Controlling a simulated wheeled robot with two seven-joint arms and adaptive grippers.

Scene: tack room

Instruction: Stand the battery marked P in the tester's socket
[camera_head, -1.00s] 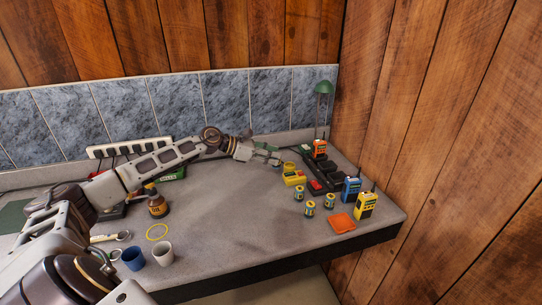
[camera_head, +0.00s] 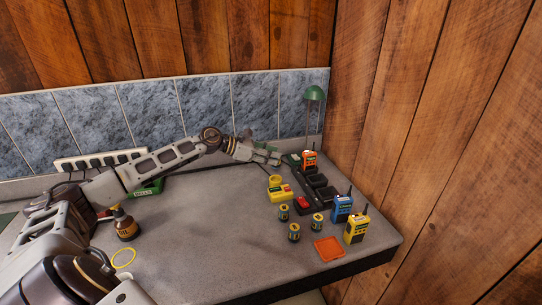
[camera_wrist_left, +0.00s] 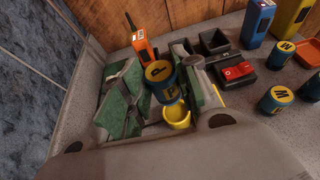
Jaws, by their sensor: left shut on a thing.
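My left gripper (camera_head: 270,157) is shut on the battery marked P (camera_wrist_left: 161,75), above the back of the bench. In the left wrist view the battery is a blue cylinder with a yellow top bearing a P, between the green-padded fingers (camera_wrist_left: 162,92). The tester (camera_head: 280,195) is a yellow box with a round yellow socket (camera_head: 275,180) behind it. In the left wrist view the socket (camera_wrist_left: 178,117) shows below the battery, partly covered by it; I see no contact for certain. The right finger hides most of the tester. My right gripper is out of view.
Several blue-and-yellow batteries stand near the tester, one of them here (camera_head: 294,232). A black charger row (camera_head: 318,183) with a red switch, orange (camera_head: 309,161), blue (camera_head: 342,208) and yellow (camera_head: 356,229) radios, and an orange tray (camera_head: 329,249) are to the right. A brown bottle (camera_head: 125,225) stands left.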

